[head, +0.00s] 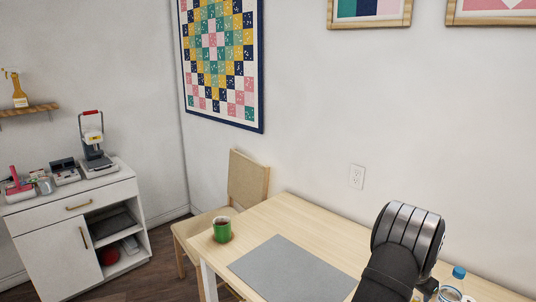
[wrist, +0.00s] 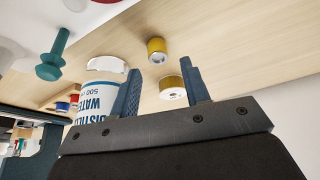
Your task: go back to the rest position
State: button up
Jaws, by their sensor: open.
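My gripper (wrist: 160,84) is open in the wrist view, its two blue-grey fingers apart. A short white-and-gold spool-like item (wrist: 172,93) shows between the fingers in the picture; I see no contact with it. In the head view my dark arm covers the right part of the table, and my fingers cannot be made out there. A clear bottle with a blue cap (head: 458,272) shows just right of the arm.
In the wrist view, a gold spool (wrist: 156,50) and a teal peg-shaped item (wrist: 53,57) are nearby. A white cabinet (head: 60,250) stands left.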

notch_tip(320, 180, down, 3)
jog(key=shift+r, duration=0.2)
jog(key=v, duration=1.2)
jog(key=x, duration=1.1)
jog(key=shift+d+f, duration=0.1)
jog(key=shift+w+d+f, duration=0.1)
jog(key=shift+w+f, duration=0.05)
notch_tip(320, 180, up, 10)
jog(key=w+a+n+t+y, duration=0.2)
jog(key=a+n, duration=0.7)
jog(key=a, duration=2.1)
jog(key=shift+y, duration=0.4)
jog(key=w+a+f, duration=0.2)
jog(key=a, duration=0.1)
jog(key=w+a+f, duration=0.2)
jog(key=a, duration=0.1)
jog(key=w+a+f, duration=0.2)
jog(key=a, duration=0.1)
jog(key=shift+w+a, duration=0.2)
jog(key=shift+a, duration=0.05)
jog(key=shift+f, duration=0.85)
